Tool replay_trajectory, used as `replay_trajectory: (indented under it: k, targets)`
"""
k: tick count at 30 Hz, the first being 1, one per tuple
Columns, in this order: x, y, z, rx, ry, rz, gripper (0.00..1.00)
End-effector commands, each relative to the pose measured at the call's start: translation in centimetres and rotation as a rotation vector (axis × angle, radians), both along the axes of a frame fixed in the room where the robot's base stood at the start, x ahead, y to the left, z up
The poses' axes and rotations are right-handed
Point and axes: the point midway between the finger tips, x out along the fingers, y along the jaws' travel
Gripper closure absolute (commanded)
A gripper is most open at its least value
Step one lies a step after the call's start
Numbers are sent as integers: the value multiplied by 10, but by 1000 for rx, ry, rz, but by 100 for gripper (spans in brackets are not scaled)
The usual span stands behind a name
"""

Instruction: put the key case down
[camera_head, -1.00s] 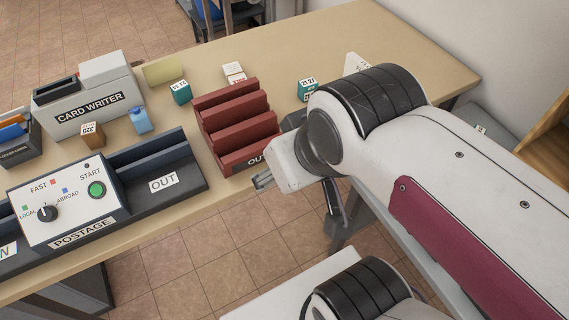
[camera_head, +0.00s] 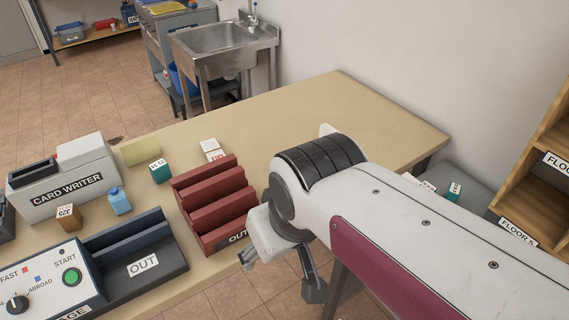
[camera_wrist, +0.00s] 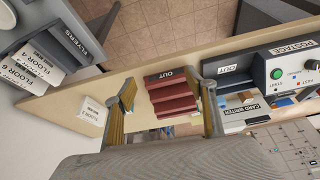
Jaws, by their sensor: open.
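I cannot pick out the key case for certain in either view. My gripper (camera_head: 280,274) is at the front edge of the table, just right of the red stepped OUT rack (camera_head: 221,205). In the wrist view its two fingers (camera_wrist: 168,92) stand wide apart with nothing visibly held between them. The red rack (camera_wrist: 171,93) shows in the gap between them, beyond the fingers. My arm covers the part of the table right of the rack in the head view.
The dark OUT tray (camera_head: 150,262), card writer (camera_head: 62,185), blue bottle (camera_head: 118,201), brown box (camera_head: 67,216) and teal box (camera_head: 159,171) are left of the rack. A white labelled block (camera_wrist: 92,116) lies on the table (camera_head: 270,115), whose far part is clear. Wooden shelves (camera_head: 535,190) stand right.

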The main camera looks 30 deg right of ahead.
Motion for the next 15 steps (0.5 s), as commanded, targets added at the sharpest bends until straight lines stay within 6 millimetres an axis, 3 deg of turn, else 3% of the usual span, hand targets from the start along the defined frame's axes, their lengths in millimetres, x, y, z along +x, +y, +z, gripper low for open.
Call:
replay_trajectory:
  k: [15]
  targets:
    - [51,-36,-19,43,136,-128,44]
